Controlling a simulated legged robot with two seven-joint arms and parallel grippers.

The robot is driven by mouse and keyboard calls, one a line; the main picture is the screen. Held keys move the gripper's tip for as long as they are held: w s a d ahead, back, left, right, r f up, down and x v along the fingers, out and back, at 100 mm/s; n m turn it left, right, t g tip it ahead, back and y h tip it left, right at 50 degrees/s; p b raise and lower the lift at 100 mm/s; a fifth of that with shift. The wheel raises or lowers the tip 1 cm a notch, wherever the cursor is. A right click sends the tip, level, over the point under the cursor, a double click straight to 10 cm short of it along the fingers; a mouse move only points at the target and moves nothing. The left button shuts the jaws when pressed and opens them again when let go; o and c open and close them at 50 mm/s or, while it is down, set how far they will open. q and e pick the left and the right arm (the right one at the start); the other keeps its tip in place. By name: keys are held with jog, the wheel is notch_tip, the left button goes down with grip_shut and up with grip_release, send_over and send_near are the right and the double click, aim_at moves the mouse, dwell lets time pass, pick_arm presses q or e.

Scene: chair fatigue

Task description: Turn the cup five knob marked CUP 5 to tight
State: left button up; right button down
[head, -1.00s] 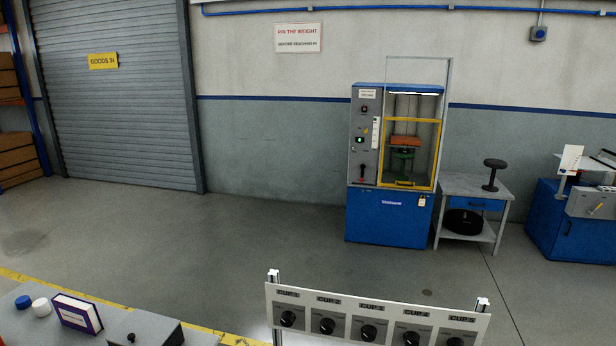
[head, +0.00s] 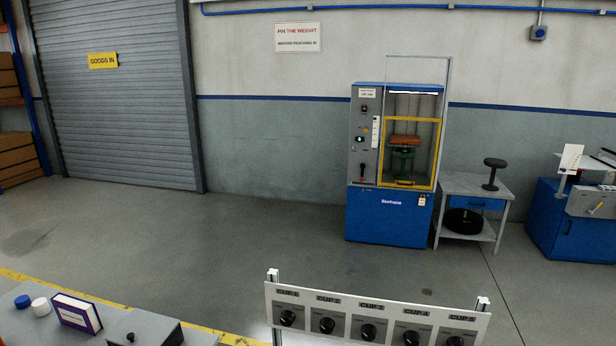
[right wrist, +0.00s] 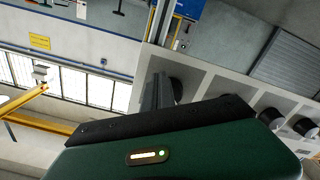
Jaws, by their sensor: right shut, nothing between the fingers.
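A pale panel (head: 390,309) with a row of dark round knobs stands at the bottom of the head view. The CUP 5 knob (head: 455,341) is at its right end, partly cut off by the frame's bottom edge; its pointer setting is not readable. In the right wrist view, my right gripper (right wrist: 158,90) is shut and empty. Its fingers are close beside the end knob (right wrist: 187,80) on the panel, which appears to be CUP 5. The finger tips partly hide this knob, and I cannot tell whether they touch it. My left gripper is not in view.
The other knobs (right wrist: 270,118) run along the panel away from the gripper. A grey bench top at lower left holds a blue cap (head: 22,302), a white cap (head: 41,307) and a boxed book (head: 77,313). A blue test machine (head: 390,217) stands behind, across open floor.

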jog(key=shift+w+a, duration=0.1)
jog(key=shift+a, duration=0.1)
jog(key=shift+w+a+f+b, duration=0.15)
jog(key=shift+a+f+b, duration=0.25)
jog(key=shift+a+b, duration=0.1)
jog(key=shift+a+f, duration=0.1)
jog(key=shift+a, duration=0.25)
jog(key=shift+w+a, duration=0.15)
dwell(0.3)
jog(key=v, duration=0.6)
jog(key=shift+f, duration=0.45)
